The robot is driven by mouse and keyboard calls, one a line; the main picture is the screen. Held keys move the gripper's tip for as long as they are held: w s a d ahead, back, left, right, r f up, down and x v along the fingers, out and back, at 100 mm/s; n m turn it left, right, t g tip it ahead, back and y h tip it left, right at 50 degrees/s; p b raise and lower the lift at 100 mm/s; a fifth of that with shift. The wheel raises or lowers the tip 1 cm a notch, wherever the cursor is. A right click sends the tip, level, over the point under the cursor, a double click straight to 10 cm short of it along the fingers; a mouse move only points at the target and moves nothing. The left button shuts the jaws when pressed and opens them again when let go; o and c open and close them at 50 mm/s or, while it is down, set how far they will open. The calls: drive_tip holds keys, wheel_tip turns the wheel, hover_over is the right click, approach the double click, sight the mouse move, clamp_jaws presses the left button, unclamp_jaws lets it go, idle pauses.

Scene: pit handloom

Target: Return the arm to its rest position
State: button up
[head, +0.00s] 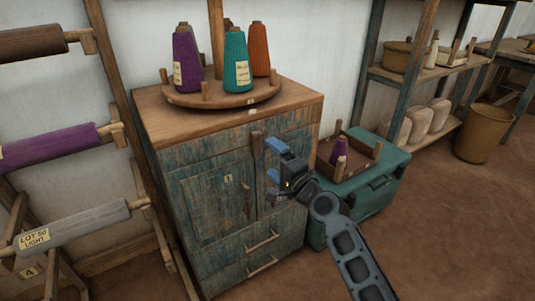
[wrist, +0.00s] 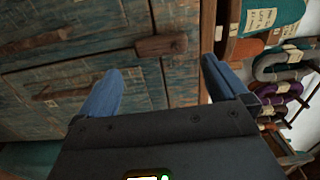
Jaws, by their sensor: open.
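My gripper (head: 272,161) is open in the head view, with its two blue fingers apart and nothing between them. It is in front of the worn blue-green wooden cabinet (head: 205,215), near the upright wooden handle on the cabinet front. My dark arm reaches up to it from the lower right. In the wrist view, the open fingers of my gripper (wrist: 160,72) point at the cabinet front (wrist: 60,65), with a wooden handle (wrist: 162,45) beyond the gap. I cannot tell whether the fingers touch the cabinet.
A round wooden stand (head: 205,98) on the cabinet holds purple, teal and orange thread cones. A green chest (head: 385,185) with a tray and purple cone stands right of the cabinet. A roller rack (head: 70,222) is at left. Brown floor (head: 450,240) is clear at lower right.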

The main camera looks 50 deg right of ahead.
drive_tip(key=shift+s+a, duration=0.15)
drive_tip(key=shift+s, duration=0.45)
drive_tip(key=s+a+f+n+g+y+p, duration=0.1)
drive_tip(key=s+a+f+n+p, duration=0.1)
drive_tip(key=s+a+n, duration=0.45)
drive_tip(key=s+a+f+n+g+p, duration=0.1)
drive_tip(key=s+a+f+n, duration=0.15)
drive_tip(key=s+a, duration=0.7)
drive_tip(key=s+a+r+n+y+p, duration=0.1)
drive_tip(key=s+a+r+n, duration=0.2)
drive_tip(key=s, duration=0.4)
drive_tip(key=s+a+r+n+y+p, duration=0.1)
drive_tip(key=s+a+r+n, duration=0.2)
drive_tip(key=s+r+n, duration=0.2)
drive_tip(key=s+a+r+n+y+p, duration=0.1)
drive_tip(key=s+a+r+n+y, duration=0.1)
drive_tip(key=s, duration=0.7)
wheel_tip(320, 180, up, 3)
drive_tip(key=shift+s+a+r+n+g, duration=0.1)
drive_tip(key=shift+s+a+n+g, duration=0.3)
drive_tip(key=shift+n, duration=0.6)
